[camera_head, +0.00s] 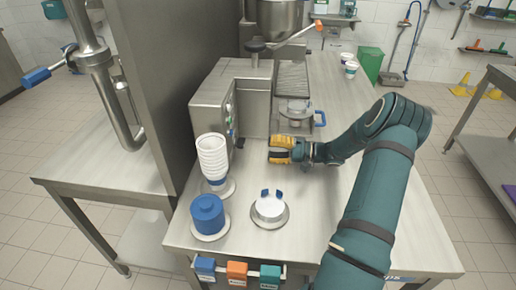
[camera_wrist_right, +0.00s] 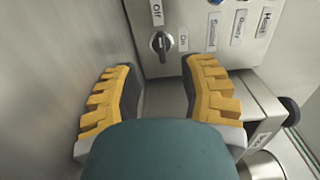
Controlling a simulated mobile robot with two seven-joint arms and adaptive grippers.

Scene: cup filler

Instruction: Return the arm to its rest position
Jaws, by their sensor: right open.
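My right arm (camera_head: 382,185) reaches in from the lower right, bent at the elbow. Its yellow-fingered right gripper (camera_head: 279,150) is low over the steel table, just in front of the filling machine (camera_head: 236,95). In the right wrist view, the gripper (camera_wrist_right: 158,78) is open with nothing between its fingers. A black rotary knob (camera_wrist_right: 161,43) with Off and On labels sits on the panel beyond the fingertips. My left gripper is not in view.
Two small cups (camera_head: 350,69) and a green bin (camera_head: 369,62) are at the back.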

